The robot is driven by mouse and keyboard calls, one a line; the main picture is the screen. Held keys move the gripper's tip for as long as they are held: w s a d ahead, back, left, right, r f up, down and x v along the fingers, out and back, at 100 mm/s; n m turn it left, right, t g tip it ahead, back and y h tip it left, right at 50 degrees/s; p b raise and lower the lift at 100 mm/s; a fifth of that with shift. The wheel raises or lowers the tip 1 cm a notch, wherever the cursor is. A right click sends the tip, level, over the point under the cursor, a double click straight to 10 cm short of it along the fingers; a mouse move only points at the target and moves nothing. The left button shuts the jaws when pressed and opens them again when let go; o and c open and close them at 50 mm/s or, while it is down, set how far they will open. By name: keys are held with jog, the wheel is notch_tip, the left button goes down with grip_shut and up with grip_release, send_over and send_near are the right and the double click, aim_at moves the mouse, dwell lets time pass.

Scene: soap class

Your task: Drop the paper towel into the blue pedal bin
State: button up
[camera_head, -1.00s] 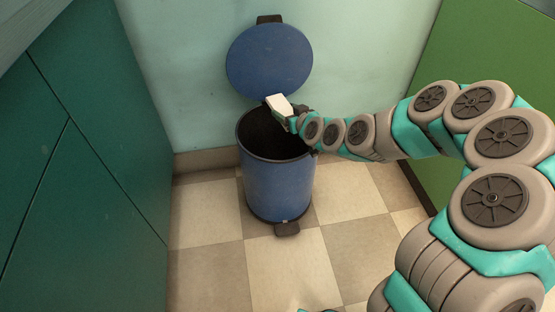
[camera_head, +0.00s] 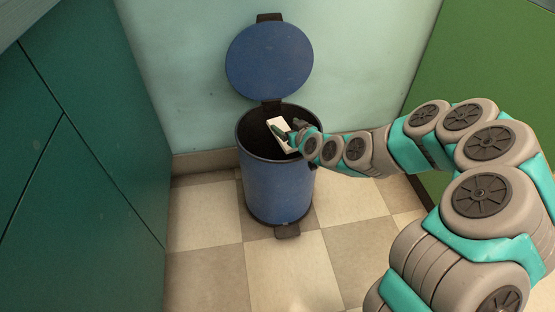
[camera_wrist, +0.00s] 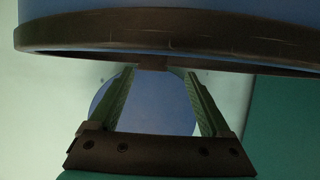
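The blue pedal bin (camera_head: 275,188) stands on the floor with its round lid (camera_head: 270,62) raised. The white paper towel (camera_head: 283,136) shows at the bin's mouth, overlapped by my gripper's fingers (camera_head: 289,127). In the wrist view my gripper (camera_wrist: 160,80) is open, its fingers wide apart with nothing between them. The lid (camera_wrist: 155,98) shows beyond the fingers, and the bin's dark rim (camera_wrist: 170,43) crosses the top of that view. The paper towel is not visible there. I cannot tell whether it still touches a finger.
Dark teal cabinets (camera_head: 85,150) stand on the left and a green panel (camera_head: 480,70) on the right. A pale wall (camera_head: 370,60) is behind the bin. The checkered floor (camera_head: 210,270) in front is clear. The bin's pedal (camera_head: 287,231) sticks out at its base.

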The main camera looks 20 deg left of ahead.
jog(key=shift+o, duration=1.2)
jog(key=v, duration=0.7)
jog(key=shift+s+d, duration=0.25)
jog(key=shift+d, duration=0.1)
jog(key=shift+r, duration=0.1)
